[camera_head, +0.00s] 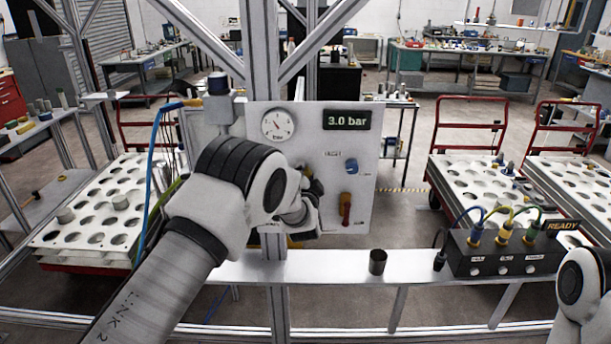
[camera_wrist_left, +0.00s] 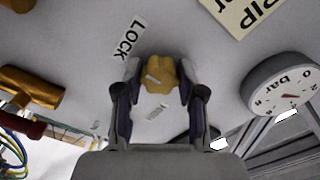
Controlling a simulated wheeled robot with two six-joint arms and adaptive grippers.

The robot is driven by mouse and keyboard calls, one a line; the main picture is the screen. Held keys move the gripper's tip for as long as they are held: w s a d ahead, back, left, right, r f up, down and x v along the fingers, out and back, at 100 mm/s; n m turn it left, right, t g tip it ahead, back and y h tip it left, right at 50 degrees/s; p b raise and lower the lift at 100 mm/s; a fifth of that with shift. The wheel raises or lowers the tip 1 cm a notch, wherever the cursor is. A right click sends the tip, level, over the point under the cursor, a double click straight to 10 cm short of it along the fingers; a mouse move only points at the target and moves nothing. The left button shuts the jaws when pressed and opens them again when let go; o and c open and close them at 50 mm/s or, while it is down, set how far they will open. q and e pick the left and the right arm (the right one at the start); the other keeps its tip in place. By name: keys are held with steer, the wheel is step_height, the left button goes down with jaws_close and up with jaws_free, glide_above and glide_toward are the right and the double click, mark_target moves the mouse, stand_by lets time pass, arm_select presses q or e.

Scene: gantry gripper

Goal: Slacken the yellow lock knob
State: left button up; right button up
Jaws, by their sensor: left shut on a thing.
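The yellow lock knob (camera_wrist_left: 160,75) sits on the grey panel beside a "LOCK" label (camera_wrist_left: 129,40) in the left wrist view. My left gripper (camera_wrist_left: 160,82) has a finger on each side of the knob and is shut on it. In the head view my left gripper (camera_head: 305,207) is at the panel (camera_head: 352,130), and my own arm and wrist hide the knob there. Only part of my right arm shows at the lower right of the head view; its gripper is out of frame.
The panel carries a round gauge (camera_head: 278,124), a "3.0 bar" display (camera_head: 347,120), a blue knob (camera_head: 351,166) and a red-handled valve (camera_head: 346,208). A dark cup (camera_head: 377,262) and a black connector box (camera_head: 503,252) stand on the shelf (camera_head: 330,267). A frame post rises behind my left arm.

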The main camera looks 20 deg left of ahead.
arm_select(q)
steer(key=shift+f+n+b, duration=0.2)
steer(key=shift+n+b, duration=0.2)
steer(key=shift+b, duration=0.1)
steer(key=n+b, duration=0.3)
steer(key=b, duration=0.1)
steer(key=n+b, duration=0.7)
steer(key=b, duration=0.2)
steer(key=shift+f+n, duration=0.25)
steer(key=shift+n, duration=0.15)
steer(key=n+b, duration=1.3)
steer(key=shift+a+n, duration=0.1)
steer(key=shift+n, duration=0.2)
steer(key=n+b, duration=0.5)
steer(key=n, duration=0.1)
steer(key=shift+b, duration=0.3)
steer(key=n+b, duration=0.1)
steer(key=n, duration=0.1)
steer(key=n+b, duration=0.1)
steer(key=shift+r+n, duration=0.2)
steer(key=shift+n, duration=0.2)
steer(key=shift+r+n+b, duration=0.15)
steer(key=shift+n+b, duration=0.15)
steer(key=shift+n, duration=0.2)
steer(key=shift+r, duration=0.1)
steer(key=o, duration=1.1)
steer(key=shift+w, duration=0.1)
